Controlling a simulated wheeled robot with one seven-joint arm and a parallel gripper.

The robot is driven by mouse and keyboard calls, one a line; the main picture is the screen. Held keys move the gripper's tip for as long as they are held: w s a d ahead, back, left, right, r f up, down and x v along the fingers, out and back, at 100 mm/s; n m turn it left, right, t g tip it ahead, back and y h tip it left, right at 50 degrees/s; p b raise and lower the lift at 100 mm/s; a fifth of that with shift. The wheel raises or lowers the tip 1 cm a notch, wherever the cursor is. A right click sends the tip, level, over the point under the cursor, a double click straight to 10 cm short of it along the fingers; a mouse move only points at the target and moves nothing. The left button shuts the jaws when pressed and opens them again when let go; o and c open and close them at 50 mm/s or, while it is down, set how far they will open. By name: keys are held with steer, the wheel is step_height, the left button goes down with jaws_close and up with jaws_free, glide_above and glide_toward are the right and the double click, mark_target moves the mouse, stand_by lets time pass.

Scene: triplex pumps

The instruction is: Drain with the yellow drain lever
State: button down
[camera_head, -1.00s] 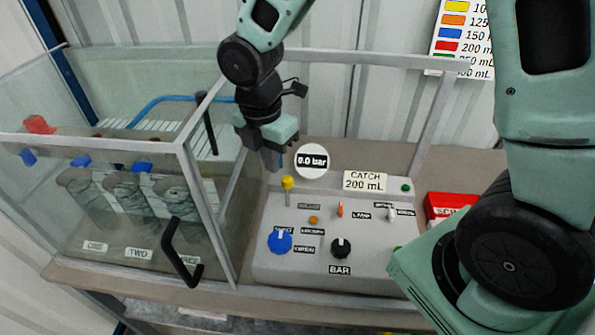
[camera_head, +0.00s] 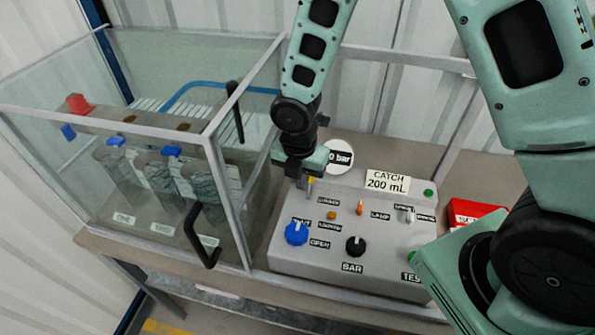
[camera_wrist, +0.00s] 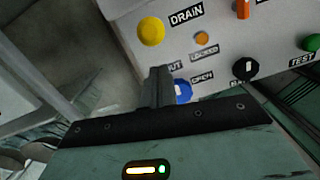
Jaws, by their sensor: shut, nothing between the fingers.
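The yellow drain lever (camera_head: 311,181) stands at the back left of the grey control panel (camera_head: 290,262), its top partly hidden by my gripper in the head view. In the wrist view its round yellow knob (camera_wrist: 151,31) shows beside the DRAIN label (camera_wrist: 186,14). My gripper (camera_head: 298,181) is shut and empty, low over the panel's back left corner close to the lever. In the wrist view the closed fingertips (camera_wrist: 160,74) appear just below the knob with a visible gap in the picture. I cannot tell the depth between them.
A blue knob (camera_head: 296,233), a black BAR knob (camera_head: 355,246) and small orange and white switches sit on the panel. A glass enclosure (camera_head: 222,190) with a black handle (camera_head: 200,237) stands left. The gauge (camera_head: 340,158) is partly covered by my gripper. A red box (camera_head: 470,211) lies right.

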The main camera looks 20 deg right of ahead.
steer(key=shift+w+d+f, duration=0.15)
steer(key=shift+w+d, duration=0.45)
steer(key=shift+w, duration=0.05)
steer(key=shift+w+d+r+p, duration=0.2)
steer(key=shift+w+d+p, duration=0.5)
steer(key=shift+w+p, duration=0.15)
steer(key=shift+w+d, duration=0.15)
steer(key=shift+w, duration=0.2)
